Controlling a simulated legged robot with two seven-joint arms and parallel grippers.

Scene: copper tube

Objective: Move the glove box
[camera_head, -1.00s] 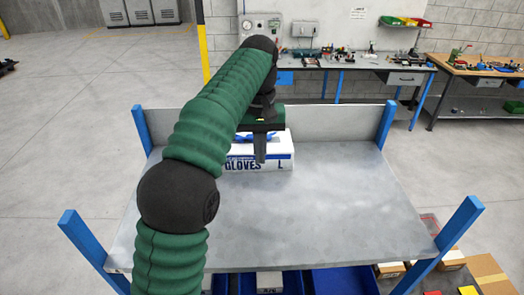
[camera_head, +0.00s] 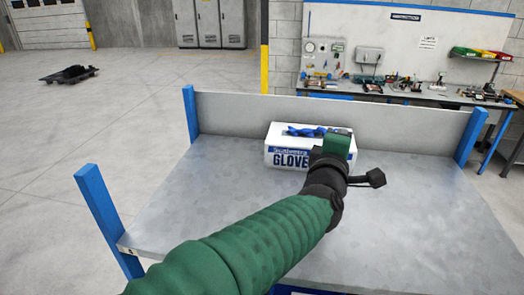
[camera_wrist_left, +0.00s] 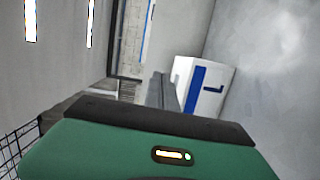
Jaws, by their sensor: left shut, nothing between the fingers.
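The glove box (camera_head: 291,157) is white with blue lettering and a blue glove picture on top. It sits on the grey table top against the back panel. My left gripper (camera_head: 340,131) is at the box's right end, where my green gripper body hides part of the front face. In the left wrist view the shut, empty fingers (camera_wrist_left: 160,92) lie beside the box (camera_wrist_left: 206,84), whose white face shows a blue band and the letter L. I cannot tell whether the fingers touch it. My right gripper is not in view.
The grey table (camera_head: 190,215) has blue corner posts (camera_head: 105,215) and a low back panel (camera_head: 230,115). Its surface left and right of the box is clear. A workbench with tools (camera_head: 400,90) stands behind. Grey lockers (camera_head: 210,22) stand far back.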

